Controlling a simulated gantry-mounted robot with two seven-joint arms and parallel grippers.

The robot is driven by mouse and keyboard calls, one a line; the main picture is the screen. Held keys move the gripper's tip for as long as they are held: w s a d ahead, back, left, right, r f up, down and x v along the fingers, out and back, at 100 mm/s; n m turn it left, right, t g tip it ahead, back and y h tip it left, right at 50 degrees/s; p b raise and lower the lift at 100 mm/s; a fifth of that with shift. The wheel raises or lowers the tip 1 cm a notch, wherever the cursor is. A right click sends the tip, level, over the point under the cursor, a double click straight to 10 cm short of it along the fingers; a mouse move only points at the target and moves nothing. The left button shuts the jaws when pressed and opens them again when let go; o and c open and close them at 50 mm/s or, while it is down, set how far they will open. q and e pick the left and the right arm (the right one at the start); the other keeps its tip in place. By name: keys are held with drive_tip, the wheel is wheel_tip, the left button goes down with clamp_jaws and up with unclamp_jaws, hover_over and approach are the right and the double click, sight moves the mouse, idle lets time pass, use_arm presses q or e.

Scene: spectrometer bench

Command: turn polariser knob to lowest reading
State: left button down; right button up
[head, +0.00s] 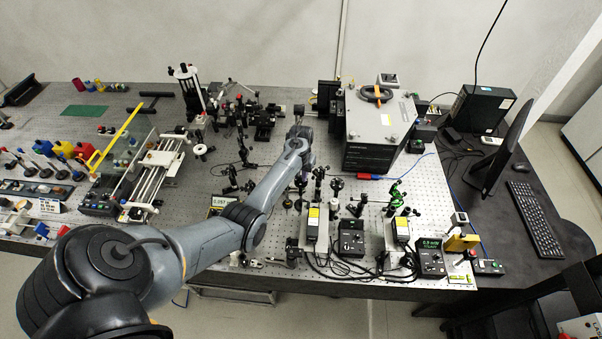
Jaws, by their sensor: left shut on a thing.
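My left arm reaches from the lower left across the optical bench. Its gripper (301,182) is small and dark, pointing down among the optical mounts in the middle. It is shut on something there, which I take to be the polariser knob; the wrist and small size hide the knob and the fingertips. My right gripper is not in view.
Posts and mounts (335,187) stand close right of the gripper. A large grey box (378,128) is behind them. Laser modules (313,222) and a controller with a green display (431,258) stand at the front right, with loose cables. A rail stage (160,165) is left.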

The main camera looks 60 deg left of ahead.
use_arm(q)
drive_tip(key=n+p, duration=0.1)
drive_tip(key=n, duration=0.1)
drive_tip(key=shift+r+n, duration=0.1)
drive_tip(key=shift+n, duration=0.2)
drive_tip(key=shift+n+p, duration=0.3)
drive_tip(key=shift+n, duration=0.5)
drive_tip(key=n, duration=0.3)
drive_tip(key=shift+n, duration=2.1)
drive_tip(key=c, duration=1)
unclamp_jaws()
drive_tip(key=shift+c, duration=0.2)
